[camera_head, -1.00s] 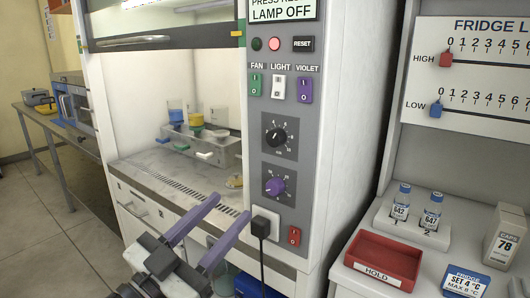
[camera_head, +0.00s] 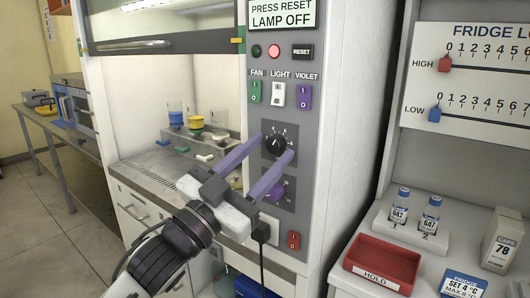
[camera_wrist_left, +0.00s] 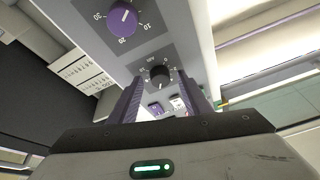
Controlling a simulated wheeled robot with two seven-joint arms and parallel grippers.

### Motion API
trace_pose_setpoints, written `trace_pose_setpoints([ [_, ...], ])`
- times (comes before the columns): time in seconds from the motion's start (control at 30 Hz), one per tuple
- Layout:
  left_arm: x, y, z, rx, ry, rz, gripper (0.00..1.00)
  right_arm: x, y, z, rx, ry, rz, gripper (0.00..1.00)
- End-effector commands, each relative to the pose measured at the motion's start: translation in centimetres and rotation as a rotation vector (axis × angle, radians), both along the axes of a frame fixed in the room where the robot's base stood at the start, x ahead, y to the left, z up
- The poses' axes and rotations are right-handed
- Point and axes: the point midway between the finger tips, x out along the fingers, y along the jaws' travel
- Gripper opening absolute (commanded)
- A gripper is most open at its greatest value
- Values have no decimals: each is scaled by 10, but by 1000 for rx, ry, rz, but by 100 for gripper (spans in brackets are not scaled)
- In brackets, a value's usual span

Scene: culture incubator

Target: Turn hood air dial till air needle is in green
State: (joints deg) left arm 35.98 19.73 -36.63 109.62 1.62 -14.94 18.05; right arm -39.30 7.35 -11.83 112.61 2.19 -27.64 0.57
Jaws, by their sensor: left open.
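The hood's side panel (camera_head: 312,120) carries a black dial (camera_head: 276,145) with a purple dial (camera_head: 277,189) below it. I cannot tell whether the fingers touch the black dial. No needle gauge is clearly seen. My right gripper is not in view.
Above the dials are fan (camera_head: 255,92), light (camera_head: 278,94) and violet (camera_head: 304,96) switches and a reset button (camera_head: 302,52). A plug with a cord (camera_head: 262,233) and a red switch (camera_head: 293,241) sit below. A red hold tray (camera_head: 382,262) stands at right.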

Motion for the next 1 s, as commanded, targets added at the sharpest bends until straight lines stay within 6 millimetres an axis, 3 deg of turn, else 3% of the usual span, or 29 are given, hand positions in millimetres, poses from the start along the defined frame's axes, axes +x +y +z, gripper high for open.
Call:
trace_pose_setpoints([
  [0.23,1,-1,0,-1,-1,0,44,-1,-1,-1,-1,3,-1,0],
  [0.5,1,-1,0,0,0,0,3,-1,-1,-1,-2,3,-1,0],
  [0.67,0,-2,2,-34,24,-2,3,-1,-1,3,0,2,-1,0],
  [1.0,-2,-5,5,-314,229,-1,3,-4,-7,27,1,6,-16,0],
])
